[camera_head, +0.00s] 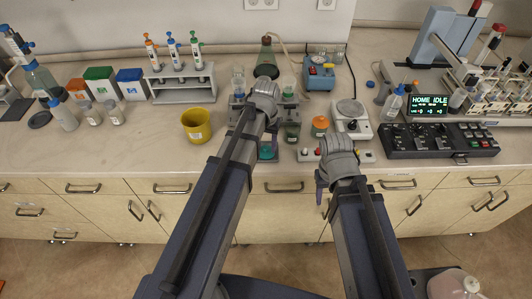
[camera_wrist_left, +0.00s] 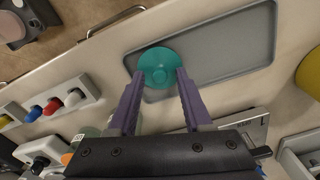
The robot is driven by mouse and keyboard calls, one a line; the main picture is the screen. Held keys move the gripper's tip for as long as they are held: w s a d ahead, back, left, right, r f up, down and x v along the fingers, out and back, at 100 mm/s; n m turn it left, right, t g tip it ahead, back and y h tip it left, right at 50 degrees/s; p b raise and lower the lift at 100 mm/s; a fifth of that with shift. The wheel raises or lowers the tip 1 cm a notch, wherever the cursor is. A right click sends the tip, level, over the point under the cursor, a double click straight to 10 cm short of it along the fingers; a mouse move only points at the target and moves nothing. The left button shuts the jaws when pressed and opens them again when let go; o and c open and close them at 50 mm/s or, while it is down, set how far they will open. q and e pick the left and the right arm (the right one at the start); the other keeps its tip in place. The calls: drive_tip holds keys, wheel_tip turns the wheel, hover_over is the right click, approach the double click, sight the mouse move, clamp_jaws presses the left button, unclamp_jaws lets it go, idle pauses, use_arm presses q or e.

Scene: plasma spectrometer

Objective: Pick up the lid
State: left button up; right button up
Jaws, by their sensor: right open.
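The lid (camera_wrist_left: 158,60) is a round teal disc with a small central knob, seen in the left wrist view over the left end of a grey tray (camera_wrist_left: 235,50). My left gripper (camera_wrist_left: 160,76) has its two purple fingers at opposite edges of the lid, with the tips against it; whether the lid is clear of the tray cannot be told. In the head view a teal patch of the lid (camera_head: 267,152) shows below my left wrist, which hides most of the surroundings. My right gripper (camera_head: 323,186) is open and empty at the counter's front edge, partly hidden by its wrist.
A yellow cup (camera_head: 197,126) stands left of my left arm. An orange-capped jar (camera_head: 320,126) and a balance (camera_head: 350,118) stand behind my right gripper. Pipettes in a rack (camera_head: 180,80) are further back. The counter at front left is clear.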

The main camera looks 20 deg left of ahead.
sight(266, 147)
use_arm(q)
clamp_jaws()
idle(0.4)
drive_tip(key=shift+r, duration=0.15)
wheel_tip(266, 147, up, 10)
drive_tip(key=p, duration=1)
